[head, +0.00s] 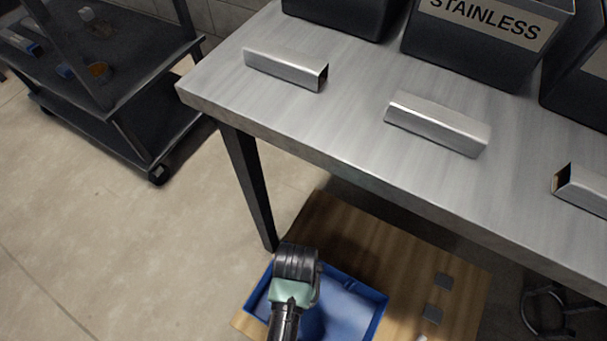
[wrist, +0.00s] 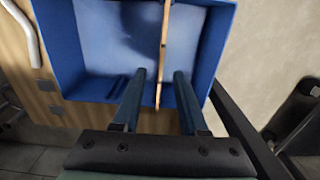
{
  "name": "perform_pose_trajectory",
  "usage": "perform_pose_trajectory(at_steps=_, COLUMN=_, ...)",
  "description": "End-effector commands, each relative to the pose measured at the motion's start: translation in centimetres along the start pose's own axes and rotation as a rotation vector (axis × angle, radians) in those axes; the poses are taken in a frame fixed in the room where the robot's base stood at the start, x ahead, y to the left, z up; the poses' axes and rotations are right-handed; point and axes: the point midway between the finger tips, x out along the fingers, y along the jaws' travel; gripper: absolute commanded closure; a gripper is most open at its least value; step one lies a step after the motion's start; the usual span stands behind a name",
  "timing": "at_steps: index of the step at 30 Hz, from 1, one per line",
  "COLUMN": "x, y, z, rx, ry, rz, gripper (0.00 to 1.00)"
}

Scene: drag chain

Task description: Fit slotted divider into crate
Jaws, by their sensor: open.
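The blue crate (head: 355,280) sits low on a wooden board beside the steel bench; in the head view my arm covers its left part. In the wrist view the crate (wrist: 215,40) fills the upper middle. The divider (wrist: 164,45), a thin light-wood strip seen edge-on, runs across the crate, and its near end overlaps the near wall. I cannot tell how deep it sits, and its slots do not show. My gripper (wrist: 160,72) is open over the crate, one finger on each side of the divider, with visible gaps. In the head view the fingers and divider are hidden.
The steel bench (head: 345,135) stands close behind the crate, with several square metal tubes and dark bins on it. The wooden board (head: 400,275) carries small grey squares (head: 444,281) right of the crate. A dark cart (head: 135,110) stands at left. Floor between is clear.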

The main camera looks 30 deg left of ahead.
Motion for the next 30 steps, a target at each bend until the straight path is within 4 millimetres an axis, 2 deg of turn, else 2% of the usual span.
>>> perform_pose_trajectory(at_steps=1, x=1.6, y=0.0, z=0.0, rx=0.000, ry=-0.001, rz=0.000, gripper=0.57)
perform_pose_trajectory(at_steps=3, x=3.0, y=0.0, z=-0.1, rx=0.000, ry=0.000, rz=0.000, gripper=0.57)
perform_pose_trajectory(at_steps=7, x=5.1, y=-0.1, z=-0.1, rx=0.000, ry=0.002, rz=-0.001, gripper=0.57)
perform_pose_trajectory(at_steps=17, x=6.8, y=-0.1, z=-0.3, rx=0.000, ry=0.005, rz=-0.002, gripper=0.57)
perform_pose_trajectory(at_steps=27, x=11.0, y=-0.3, z=-0.6, rx=0.000, ry=0.004, rz=-0.002, gripper=0.57)
perform_pose_trajectory(at_steps=30, x=11.4, y=-0.3, z=-0.6, rx=0.000, ry=0.005, rz=-0.002, gripper=0.57)
